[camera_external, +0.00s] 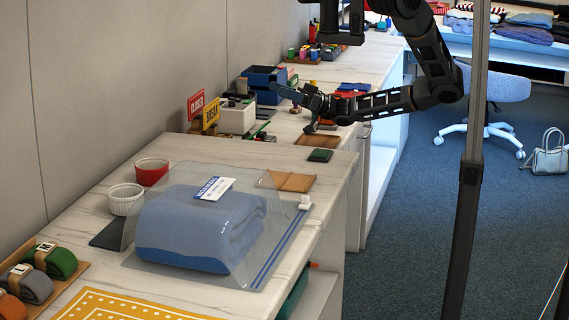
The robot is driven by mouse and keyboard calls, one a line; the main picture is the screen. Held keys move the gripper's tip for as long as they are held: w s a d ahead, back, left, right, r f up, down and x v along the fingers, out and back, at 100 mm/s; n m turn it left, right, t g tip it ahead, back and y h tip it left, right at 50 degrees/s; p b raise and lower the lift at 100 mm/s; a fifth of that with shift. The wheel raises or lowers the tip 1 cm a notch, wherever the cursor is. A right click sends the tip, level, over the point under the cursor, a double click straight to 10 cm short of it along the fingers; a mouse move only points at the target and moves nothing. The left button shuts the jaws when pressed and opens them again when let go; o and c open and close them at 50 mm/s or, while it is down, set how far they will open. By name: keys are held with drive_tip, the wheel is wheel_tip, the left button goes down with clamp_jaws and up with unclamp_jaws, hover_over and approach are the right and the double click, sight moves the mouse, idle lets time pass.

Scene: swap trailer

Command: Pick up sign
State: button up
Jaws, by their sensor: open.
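Two small signs stand at the wall end of the counter. One is a red sign (196,106) with white lettering, and the other is a yellow sign (211,114) with dark lettering just in front of it. Both are upright. Which one the task means, I cannot tell. My gripper (300,108) is open above the counter, to the right of both signs and apart from them. A white box and blue trays lie between. The small fingers are hard to make out against the dark clutter, and I see nothing held.
A white box (238,115) and blue trays (263,78) crowd the counter beside the signs. In front stand a red ramekin (151,171), a white ramekin (125,199) and a bagged blue garment (190,225). A brown tray (318,140) and green pad (320,155) lie below my arm.

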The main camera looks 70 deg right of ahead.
sight(265, 125)
drive_tip(key=d+f+g, duration=0.2)
drive_tip(key=f+g, duration=0.1)
drive_tip(key=w+d+f+g, duration=0.1)
drive_tip(key=d+f+g, duration=0.2)
drive_tip(key=f+g, duration=0.1)
drive_tip(key=d+f+g, duration=0.3)
drive_tip(key=g, duration=0.1)
drive_tip(key=shift+w+d+f, duration=0.2)
drive_tip(key=shift+w, duration=0.2)
drive_tip(key=x, duration=0.2)
drive_tip(key=p+x, duration=0.1)
drive_tip(key=x, duration=0.4)
drive_tip(key=shift+w+r+p, duration=0.2)
drive_tip(key=shift+r+p, duration=0.1)
drive_tip(key=shift+r, duration=0.05)
drive_tip(key=shift+w+a+f, duration=0.15)
drive_tip(key=shift+w+f, duration=0.05)
drive_tip(key=shift+w, duration=0.05)
drive_tip(key=shift+c, duration=0.4)
